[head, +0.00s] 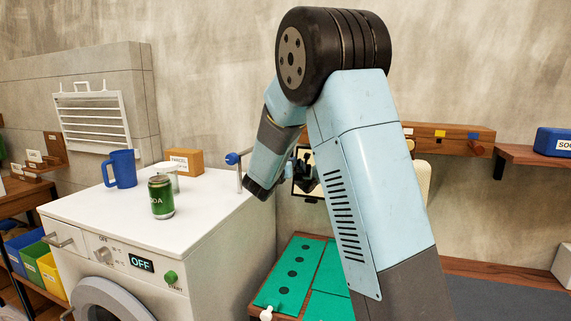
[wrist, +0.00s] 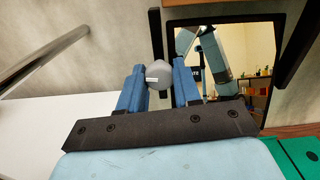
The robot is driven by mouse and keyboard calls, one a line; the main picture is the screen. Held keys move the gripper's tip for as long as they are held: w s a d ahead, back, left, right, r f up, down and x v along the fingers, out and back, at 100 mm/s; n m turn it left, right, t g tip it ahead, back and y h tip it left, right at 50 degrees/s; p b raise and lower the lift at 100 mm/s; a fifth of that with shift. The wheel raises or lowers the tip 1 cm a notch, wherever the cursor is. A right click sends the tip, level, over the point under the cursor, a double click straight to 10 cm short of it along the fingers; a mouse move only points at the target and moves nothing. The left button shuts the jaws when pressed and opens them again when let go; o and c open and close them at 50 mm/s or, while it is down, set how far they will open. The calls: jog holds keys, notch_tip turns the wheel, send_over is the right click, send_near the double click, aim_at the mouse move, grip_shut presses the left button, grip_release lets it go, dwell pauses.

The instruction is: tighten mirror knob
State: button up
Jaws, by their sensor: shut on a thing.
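The mirror (wrist: 238,50) has a dark frame and stands against the wall at the right in the wrist view. It shows a reflection of my arm and a room. In the head view the mirror (head: 308,190) is mostly hidden behind my arm. A rounded grey knob (wrist: 158,73) with a small pale label sits just left of the mirror frame. My gripper (wrist: 159,88) has its two blue fingers on either side of the knob and is shut on it. In the head view my arm hides most of the gripper and the knob.
A white washing machine (head: 95,208) stands at left, with a blue mug (head: 121,169) and a green soda can (head: 161,197) on top. A green mat (head: 289,275) lies below the mirror. Wooden shelves (head: 449,139) line the wall.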

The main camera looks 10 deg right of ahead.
jog(key=shift+a, duration=0.15)
jog(key=shift+c, duration=1.1)
jog(key=shift+m, duration=7.8)
jog(key=shift+f, duration=0.15)
jog(key=o, duration=1.1)
jog(key=shift+m, duration=0.3)
jog(key=shift+c, duration=0.2)
